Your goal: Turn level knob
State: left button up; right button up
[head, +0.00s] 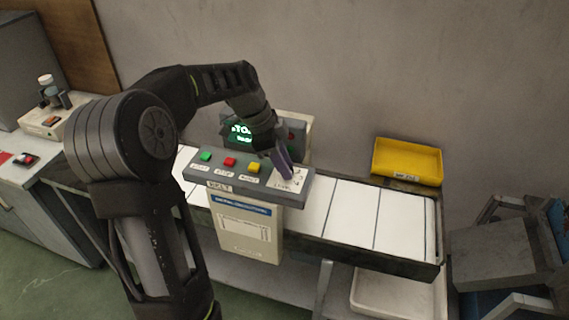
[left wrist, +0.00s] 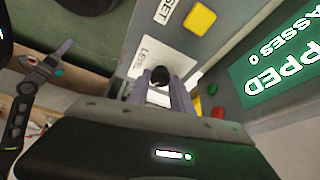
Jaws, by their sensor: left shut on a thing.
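The level knob (left wrist: 160,76) is a small black round knob on a white label plate. It sits at the right end of the grey control panel (head: 243,182). My left gripper (head: 286,172) comes down on that plate from above, and its purple fingers hide the knob in the head view. In the left wrist view the two fingers (left wrist: 161,90) stand on either side of the knob and are shut on it. Which way the knob points cannot be made out.
Green (head: 206,156), red (head: 230,162) and yellow (head: 253,168) buttons sit left of the knob. The white-slatted conveyor (head: 350,212) runs right. A yellow bin (head: 407,160) stands at the wall.

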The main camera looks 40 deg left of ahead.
pick_arm(q)
grip_shut()
